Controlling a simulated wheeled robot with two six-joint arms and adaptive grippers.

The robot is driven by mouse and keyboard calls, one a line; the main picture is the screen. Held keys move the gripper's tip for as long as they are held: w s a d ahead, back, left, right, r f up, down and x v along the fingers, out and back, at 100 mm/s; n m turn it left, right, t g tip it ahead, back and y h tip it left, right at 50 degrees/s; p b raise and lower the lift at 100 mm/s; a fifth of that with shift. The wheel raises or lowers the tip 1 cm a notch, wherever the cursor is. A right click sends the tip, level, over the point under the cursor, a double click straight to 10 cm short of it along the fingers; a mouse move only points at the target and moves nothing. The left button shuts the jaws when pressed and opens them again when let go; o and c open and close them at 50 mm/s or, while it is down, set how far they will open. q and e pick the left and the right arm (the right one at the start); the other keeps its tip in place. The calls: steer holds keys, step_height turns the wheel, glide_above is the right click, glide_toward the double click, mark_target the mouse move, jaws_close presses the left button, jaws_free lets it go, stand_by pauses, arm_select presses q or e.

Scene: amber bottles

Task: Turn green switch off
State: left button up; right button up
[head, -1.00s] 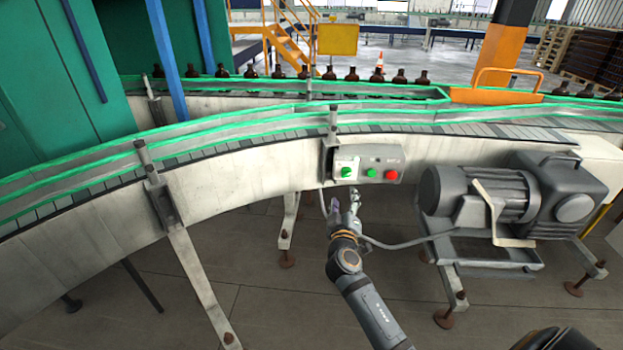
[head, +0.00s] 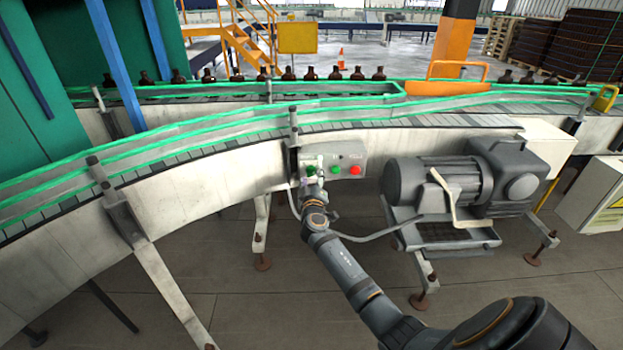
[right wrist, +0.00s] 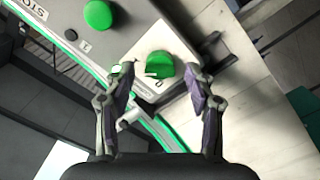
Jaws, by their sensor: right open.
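The green switch (right wrist: 159,65) is a rotary knob on a white plate of the control box, between the open fingers of my right gripper (right wrist: 160,88) in the right wrist view. The fingers stand on either side of the knob, and I cannot tell whether they touch it. In the head view the right gripper (head: 312,182) is at the left end of the grey control box (head: 352,154) and partly covers the switch. A "0" mark shows beside the knob in the wrist view. My left gripper is out of view.
A green button (head: 335,169) and a red button (head: 355,170) sit right of the switch; the green button (right wrist: 98,14) also shows in the wrist view. A grey motor (head: 440,185) stands right of the box. The conveyor (head: 230,150) runs behind. Brown bottles (head: 310,73) stand farther back.

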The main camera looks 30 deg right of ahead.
steer(key=shift+c, duration=0.4)
jaws_close()
steer(key=shift+n, duration=0.5)
steer(key=n, duration=0.7)
steer(key=shift+n+p, duration=0.3)
steer(key=shift+p, duration=0.1)
steer(key=n+p, duration=0.1)
steer(key=n, duration=0.4)
steer(key=shift+f+n+p, duration=0.1)
steer(key=shift+n+p, duration=0.7)
steer(key=shift+n, duration=1.6)
